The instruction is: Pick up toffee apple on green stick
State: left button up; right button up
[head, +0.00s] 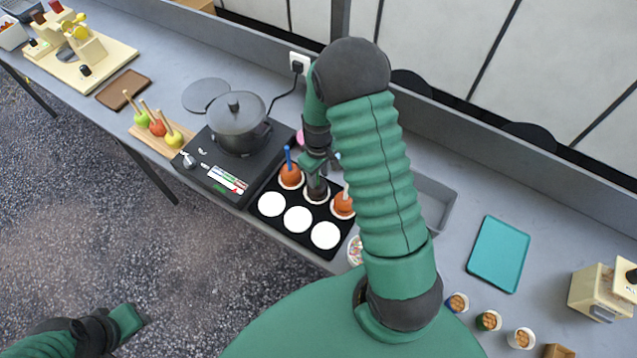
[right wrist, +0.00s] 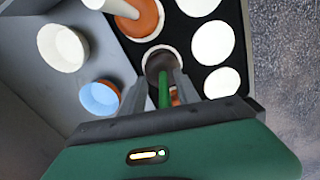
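The toffee apple on the green stick is a dark brown apple (head: 317,193) in a white paper case, in the middle of the back row of a black tray (head: 268,225). In the right wrist view its green stick (right wrist: 164,90) rises from the dark apple (right wrist: 160,62). My right gripper (right wrist: 160,92) is open, one finger on each side of the green stick, with gaps showing. Orange toffee apples stand on either side, one with a blue stick (head: 290,176), one with a white stick (head: 343,206). My left gripper (head: 128,322) is low at the left, its fingers unclear.
Three white paper cases (head: 298,220) fill the tray's front row. A black hotplate (head: 212,170) with a lidded pot (head: 238,125) stands left of the tray. A grey bin (head: 437,205) is to the right, then a teal tray (head: 498,254). Several small cups (head: 457,302) line the front right.

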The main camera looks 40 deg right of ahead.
jog(key=shift+a+f, duration=0.25)
jog(key=shift+w+a, duration=0.1)
jog(key=shift+a, duration=0.1)
jog(key=shift+c, duration=0.2)
jog(key=shift+r, duration=0.1)
jog(key=c, duration=0.5)
jog(key=shift+d, duration=0.3)
grip_shut()
jog(key=shift+a, duration=0.15)
